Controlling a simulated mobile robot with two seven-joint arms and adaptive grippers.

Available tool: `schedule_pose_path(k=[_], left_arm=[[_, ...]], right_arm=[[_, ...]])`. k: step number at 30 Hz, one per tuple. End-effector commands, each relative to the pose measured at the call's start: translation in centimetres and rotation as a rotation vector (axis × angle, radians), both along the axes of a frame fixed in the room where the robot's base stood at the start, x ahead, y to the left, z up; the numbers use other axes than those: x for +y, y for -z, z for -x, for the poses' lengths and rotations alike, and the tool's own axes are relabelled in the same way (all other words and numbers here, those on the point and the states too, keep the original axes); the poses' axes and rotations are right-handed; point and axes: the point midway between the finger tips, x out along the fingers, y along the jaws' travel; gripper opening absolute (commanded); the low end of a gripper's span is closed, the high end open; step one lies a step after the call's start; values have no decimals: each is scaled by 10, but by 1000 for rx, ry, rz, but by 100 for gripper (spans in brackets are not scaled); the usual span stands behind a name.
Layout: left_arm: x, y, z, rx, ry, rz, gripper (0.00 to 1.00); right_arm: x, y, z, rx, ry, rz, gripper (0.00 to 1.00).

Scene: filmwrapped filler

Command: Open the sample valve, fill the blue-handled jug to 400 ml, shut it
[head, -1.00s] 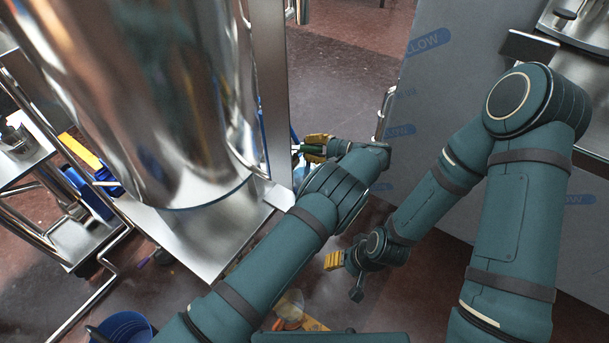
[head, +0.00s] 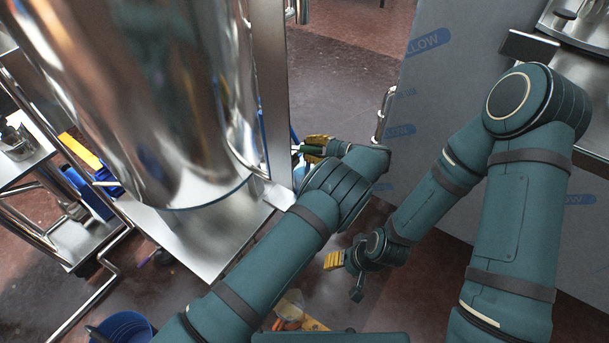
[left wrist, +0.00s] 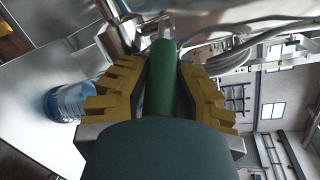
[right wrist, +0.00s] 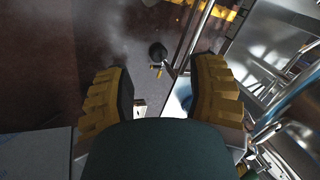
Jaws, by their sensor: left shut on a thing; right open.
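My left gripper (head: 316,146) is shut on a green handle (head: 310,149) beside the steel column. In the left wrist view the green handle (left wrist: 161,80) lies between the yellow fingers, with metal fittings beyond it. A clear vessel with blue on it (left wrist: 68,102), perhaps the jug, stands left of the fingers on a steel surface; its handle and fill level cannot be made out. In the head view only a bit of blue (head: 298,176) shows by the column. My right gripper (head: 335,260) is open and empty, low in front of the wrapped panel.
A large steel tank (head: 150,90) fills the upper left and hides much behind it. A wrapped grey panel (head: 440,130) stands at right. A tubular steel trolley (head: 25,220) and a blue bucket (head: 125,325) are at left. Floor shows between.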

Motion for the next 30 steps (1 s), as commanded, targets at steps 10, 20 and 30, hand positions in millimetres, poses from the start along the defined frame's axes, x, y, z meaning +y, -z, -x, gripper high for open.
schedule_pose_path(k=[10,20,30], left_arm=[[4,-3,15,6,208,-2,0],[8,-5,27,5,402,-3,0],[10,-1,30,0,478,-2,0]], right_arm=[[0,-10,1,3,-1,0,56],[1,-52,9,21,-5,-4,56],[2,-67,12,30,-6,-6,56]])
